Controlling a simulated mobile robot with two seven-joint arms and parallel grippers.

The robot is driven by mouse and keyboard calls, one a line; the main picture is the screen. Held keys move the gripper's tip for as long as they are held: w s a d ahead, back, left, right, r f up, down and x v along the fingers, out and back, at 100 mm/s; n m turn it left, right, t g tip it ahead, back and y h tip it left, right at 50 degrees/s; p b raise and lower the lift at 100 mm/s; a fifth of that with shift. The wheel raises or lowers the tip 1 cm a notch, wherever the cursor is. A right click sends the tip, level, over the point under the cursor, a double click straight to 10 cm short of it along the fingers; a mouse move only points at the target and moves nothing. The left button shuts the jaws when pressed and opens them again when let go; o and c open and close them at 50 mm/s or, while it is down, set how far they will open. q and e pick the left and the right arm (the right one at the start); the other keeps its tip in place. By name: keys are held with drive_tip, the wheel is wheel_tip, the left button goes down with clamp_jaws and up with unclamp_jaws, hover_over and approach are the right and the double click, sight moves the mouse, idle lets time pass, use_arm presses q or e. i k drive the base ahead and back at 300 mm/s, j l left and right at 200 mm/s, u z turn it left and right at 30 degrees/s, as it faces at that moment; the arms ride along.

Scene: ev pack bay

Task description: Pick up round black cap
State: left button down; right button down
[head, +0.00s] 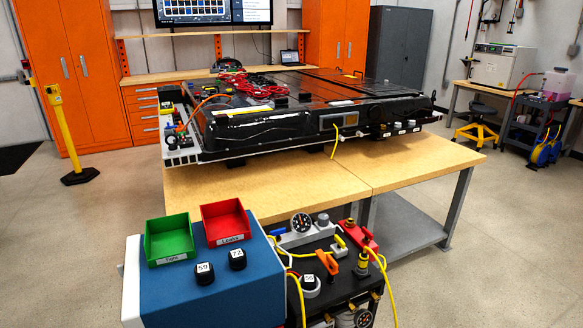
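Two round black caps stand on the blue-topped box at the front. One cap with a white label that looks like 59 (205,273) is on the left, and one labelled 72 (237,259) is to its right and slightly farther back. Another dark round piece with a white label (309,282) sits in a pale ring on the black test unit to the right. Neither of my grippers is in view.
A green bin (169,241) and a red bin marked Leaks (226,222) stand behind the caps on the blue-topped box (190,305). The black unit (335,262) carries yellow hoses and a gauge. A battery pack (290,120) lies on the wooden table (270,188) behind.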

sight(309, 281)
drive_tip(key=i+l, duration=0.15)
drive_tip(key=l, duration=0.2)
drive_tip(key=i+l+u, duration=0.1)
drive_tip(key=l, duration=0.25)
drive_tip(key=i+l, duration=0.2)
drive_tip(key=l, duration=0.2)
drive_tip(key=i+l, duration=0.15)
drive_tip(key=l, duration=0.2)
drive_tip(key=i+l+u, duration=0.1)
drive_tip(key=l, duration=0.25)
